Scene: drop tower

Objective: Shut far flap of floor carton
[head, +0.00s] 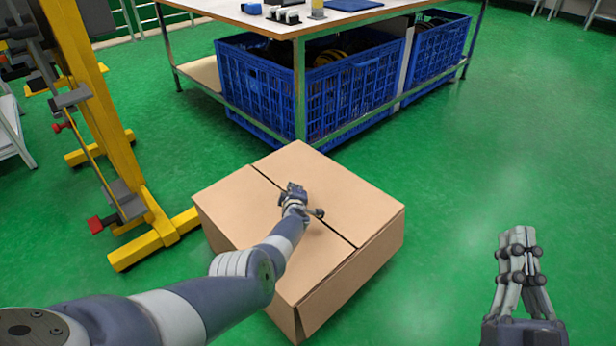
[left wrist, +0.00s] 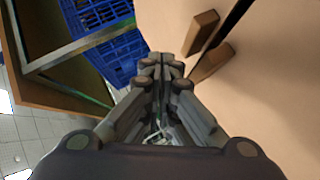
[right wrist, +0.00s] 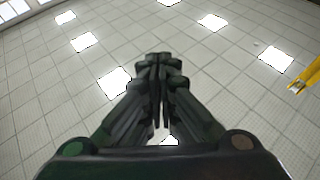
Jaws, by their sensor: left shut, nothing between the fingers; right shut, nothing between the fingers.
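The floor carton (head: 362,258) is a tan cardboard box on the green floor in the middle of the head view. Its far flap (head: 345,190) and near flap (head: 235,205) both lie about flat across the top, with a narrow dark slit between them. My left gripper (head: 295,189) is shut and empty over the middle of the top, close to the slit; contact cannot be told. The left wrist view shows its closed fingers (left wrist: 165,62) beside the tan top. My left forearm hides part of the near flap. My right gripper (head: 519,238) is shut and empty, right of the carton.
A workbench (head: 290,28) with blue crates (head: 345,95) beneath stands behind the carton. A yellow frame (head: 128,160) stands at the left. Two small brown blocks (left wrist: 202,32) flank the slit in the left wrist view. Green floor is clear at the right.

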